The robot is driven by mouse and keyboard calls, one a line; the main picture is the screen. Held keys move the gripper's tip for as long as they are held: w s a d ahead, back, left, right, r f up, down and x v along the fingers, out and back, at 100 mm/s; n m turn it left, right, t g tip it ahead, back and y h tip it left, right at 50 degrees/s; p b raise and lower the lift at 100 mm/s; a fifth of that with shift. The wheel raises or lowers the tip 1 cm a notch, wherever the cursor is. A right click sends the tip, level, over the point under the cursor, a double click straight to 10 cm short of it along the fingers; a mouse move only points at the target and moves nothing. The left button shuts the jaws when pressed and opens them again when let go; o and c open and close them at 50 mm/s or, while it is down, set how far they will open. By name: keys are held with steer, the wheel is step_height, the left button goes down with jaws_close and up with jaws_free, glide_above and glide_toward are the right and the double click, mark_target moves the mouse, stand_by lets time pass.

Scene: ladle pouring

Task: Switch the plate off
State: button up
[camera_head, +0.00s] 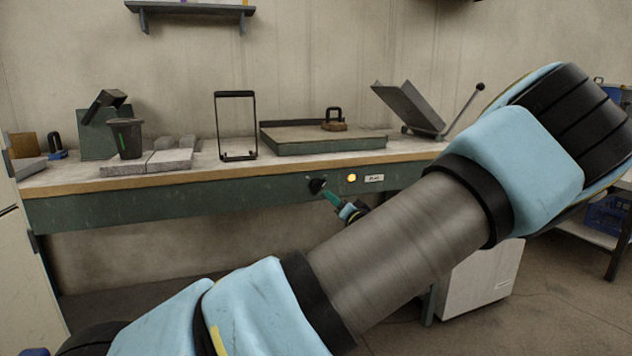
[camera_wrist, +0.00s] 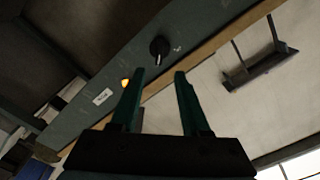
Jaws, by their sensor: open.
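The plate (camera_head: 322,141) is a flat grey-green slab on the workbench, with a dark handled block (camera_head: 334,120) on it. On the bench's green front panel (camera_head: 150,204) are a black knob (camera_head: 317,185), a glowing orange lamp (camera_head: 351,178) and a white label (camera_head: 374,178). The wrist view shows the knob (camera_wrist: 159,46), the lit lamp (camera_wrist: 125,83) and the label (camera_wrist: 102,97). My gripper (camera_wrist: 160,75) is open and empty, its green fingers pointing at the panel near the knob. In the head view my gripper (camera_head: 329,195) is close to the knob; contact cannot be told.
On the bench stand a black wire frame (camera_head: 236,125), a dark cup (camera_head: 126,138), grey slabs (camera_head: 170,160) and a tilted metal tray (camera_head: 408,108). A wall shelf (camera_head: 190,8) hangs above. A white box (camera_head: 482,280) stands below the bench at right.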

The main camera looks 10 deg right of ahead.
mark_target(320, 188)
steer(key=w, duration=0.3)
steer(key=w+a, duration=0.1)
steer(key=w, duration=0.6)
steer(key=shift+w+a+f+b, duration=0.1)
steer(key=shift+w+a+b, duration=0.1)
steer(key=shift+b, duration=0.1)
steer(key=shift+c, duration=0.3)
jaws_close()
